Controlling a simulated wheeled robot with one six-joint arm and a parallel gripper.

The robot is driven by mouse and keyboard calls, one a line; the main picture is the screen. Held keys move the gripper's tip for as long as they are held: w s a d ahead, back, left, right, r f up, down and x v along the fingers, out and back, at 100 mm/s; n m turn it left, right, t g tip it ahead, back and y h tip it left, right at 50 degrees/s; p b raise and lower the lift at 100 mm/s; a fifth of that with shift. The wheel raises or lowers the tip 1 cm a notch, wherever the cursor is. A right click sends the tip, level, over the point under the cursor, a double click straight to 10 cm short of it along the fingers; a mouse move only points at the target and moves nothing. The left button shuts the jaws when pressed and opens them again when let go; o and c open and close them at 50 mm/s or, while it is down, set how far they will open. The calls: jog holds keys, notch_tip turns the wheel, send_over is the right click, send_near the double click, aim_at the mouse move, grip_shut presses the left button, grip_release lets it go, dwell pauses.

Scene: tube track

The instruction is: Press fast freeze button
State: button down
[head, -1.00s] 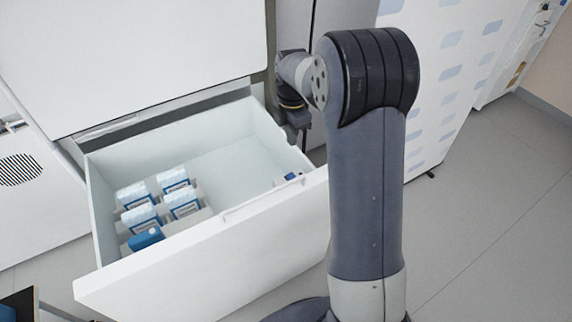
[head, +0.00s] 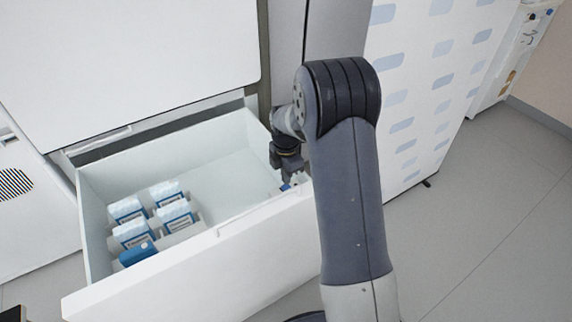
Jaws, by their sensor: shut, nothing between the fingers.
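A white freezer drawer (head: 190,262) is pulled open, with its inside showing from above. My gripper (head: 290,172) is at the drawer's right inner side, above its front right corner. It points down and is shut and empty, though its fingertips are small and hard to make out. A small blue-and-white part (head: 285,187) sits just below it at the front right of the drawer. I cannot tell whether it is the fast freeze button, or whether my gripper touches it.
A tall patterned panel (head: 415,90) stands at the right. The drawer's middle is bare, and the floor (head: 490,220) at right is clear.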

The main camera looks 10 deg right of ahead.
aim_at(286, 188)
jog(key=shift+f, duration=1.1)
